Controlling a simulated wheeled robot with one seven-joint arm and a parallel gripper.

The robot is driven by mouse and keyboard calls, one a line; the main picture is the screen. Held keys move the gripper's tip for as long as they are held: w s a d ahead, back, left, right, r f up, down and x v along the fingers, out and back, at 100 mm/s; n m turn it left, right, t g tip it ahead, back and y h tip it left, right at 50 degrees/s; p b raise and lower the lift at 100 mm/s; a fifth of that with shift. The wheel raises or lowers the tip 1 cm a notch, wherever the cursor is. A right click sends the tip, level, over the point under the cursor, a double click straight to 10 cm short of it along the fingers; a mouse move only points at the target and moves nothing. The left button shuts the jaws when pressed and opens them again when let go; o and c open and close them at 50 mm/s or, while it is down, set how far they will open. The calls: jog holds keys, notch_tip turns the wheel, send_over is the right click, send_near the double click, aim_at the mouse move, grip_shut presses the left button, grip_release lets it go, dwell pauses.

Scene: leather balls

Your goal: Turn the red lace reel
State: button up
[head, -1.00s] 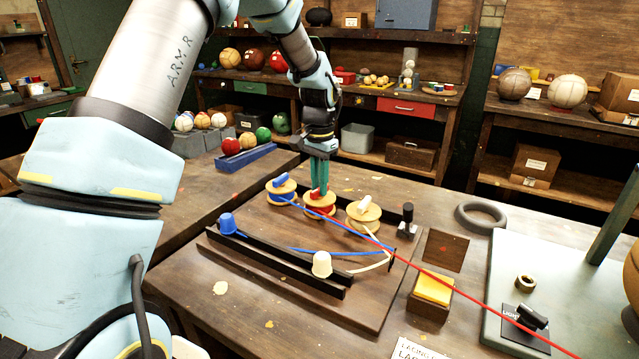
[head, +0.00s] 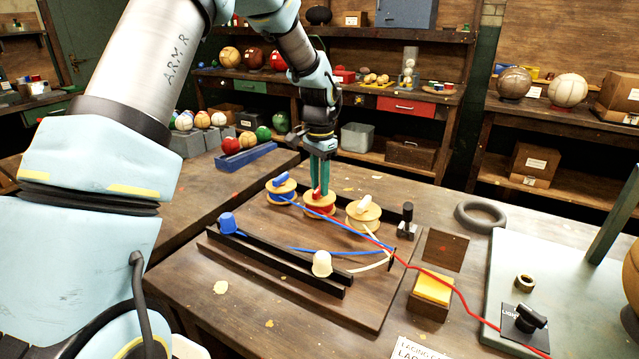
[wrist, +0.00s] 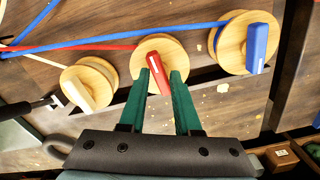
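The red lace reel (head: 320,207) is a pale wooden spool with red lace and a red bar handle, the middle of three reels on the board. It also shows in the wrist view (wrist: 178,52). My gripper (head: 319,190) points down on it from above. The red lace (head: 440,277) runs from the reel across the board to the right and hangs in loose waves toward the table's front.
The blue reel (head: 281,191) and the cream reel (head: 363,214) stand close on either side.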

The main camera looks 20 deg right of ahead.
jog(key=shift+o, duration=1.4)
notch_tip(320, 180, up, 11)
jog(key=b, duration=0.2)
jog(key=shift+o, duration=0.3)
jog(key=shift+f, duration=0.1)
